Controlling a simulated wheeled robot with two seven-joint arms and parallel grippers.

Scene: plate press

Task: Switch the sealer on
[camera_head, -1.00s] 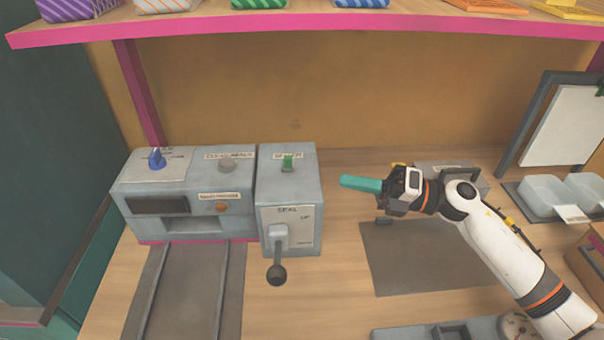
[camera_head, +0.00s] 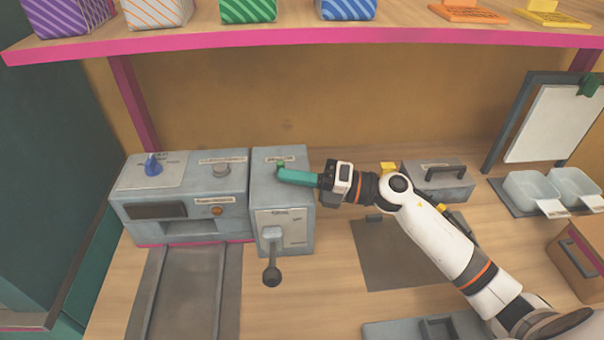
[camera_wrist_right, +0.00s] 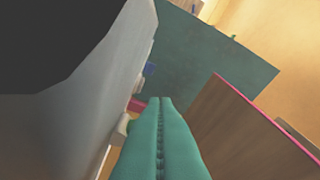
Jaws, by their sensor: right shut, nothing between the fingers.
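The sealer (camera_head: 283,220) is a grey machine with a blue knob (camera_head: 153,166), a grey button, an orange light and a lever with a dark ball (camera_head: 271,275) hanging down at its front. The green switch on its right-hand block is mostly hidden behind my right gripper's tip. My right gripper (camera_head: 280,171) has teal fingers, shut and empty, at the top of that block. I cannot tell whether they touch the switch. In the right wrist view the shut fingers (camera_wrist_right: 160,105) point forward beside a small red piece and a pale piece. My left gripper is not in view.
A pink-edged shelf (camera_head: 300,42) with striped boxes runs above the sealer. A dark mat (camera_head: 395,255), a grey handled box (camera_head: 438,180) and clear trays (camera_head: 535,190) lie to the right. A grey track (camera_head: 180,290) leads from the sealer's front.

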